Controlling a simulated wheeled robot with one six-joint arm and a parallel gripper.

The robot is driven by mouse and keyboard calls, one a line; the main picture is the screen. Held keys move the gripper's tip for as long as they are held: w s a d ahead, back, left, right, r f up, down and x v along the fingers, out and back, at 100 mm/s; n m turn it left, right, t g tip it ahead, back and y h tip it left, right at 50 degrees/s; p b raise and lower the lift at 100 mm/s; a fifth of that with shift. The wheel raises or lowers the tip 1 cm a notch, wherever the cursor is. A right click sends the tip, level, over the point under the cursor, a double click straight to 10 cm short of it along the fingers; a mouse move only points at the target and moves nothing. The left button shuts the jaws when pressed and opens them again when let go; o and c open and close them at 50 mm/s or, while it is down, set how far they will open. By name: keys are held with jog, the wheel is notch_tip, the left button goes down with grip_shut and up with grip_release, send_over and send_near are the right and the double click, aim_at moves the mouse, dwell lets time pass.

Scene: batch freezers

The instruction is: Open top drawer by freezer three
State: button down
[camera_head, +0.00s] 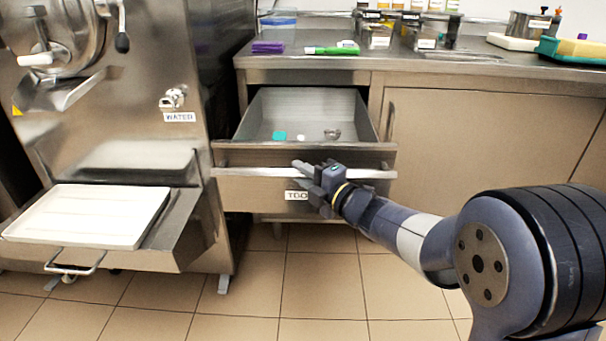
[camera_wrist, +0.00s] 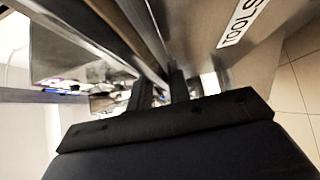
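The top drawer (camera_head: 300,105) under the counter is pulled well out in the head view, its grey inside showing. Its long bar handle (camera_head: 240,172) runs across the front, above a "TOOLS" label (camera_head: 296,196). My gripper (camera_head: 304,174) is at the middle of this handle, one finger above the bar and one below it. In the wrist view my two dark fingers (camera_wrist: 160,92) stand close together with the bar between them, and the label (camera_wrist: 240,22) shows at upper right. The exact contact is partly hidden.
A teal item (camera_head: 279,136) and small pieces lie in the drawer. The freezer (camera_head: 130,120) with a white tray (camera_head: 90,215) stands left. The counter (camera_head: 450,66) holds containers. A closed cabinet door (camera_head: 480,135) is right. Tiled floor (camera_head: 260,290) is clear below.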

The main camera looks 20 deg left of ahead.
jog(key=c, duration=1.3)
grip_release()
jog(key=p+v, duration=0.2)
jog(key=v, duration=0.8)
jog(key=shift+s+d+f, duration=0.1)
jog(key=shift+s+d, duration=0.15)
jog(key=shift+d, duration=0.05)
jog(key=b+x, duration=0.2)
jog(key=x, duration=0.9)
jog(key=shift+w+d, duration=0.1)
jog(key=shift+w, duration=0.35)
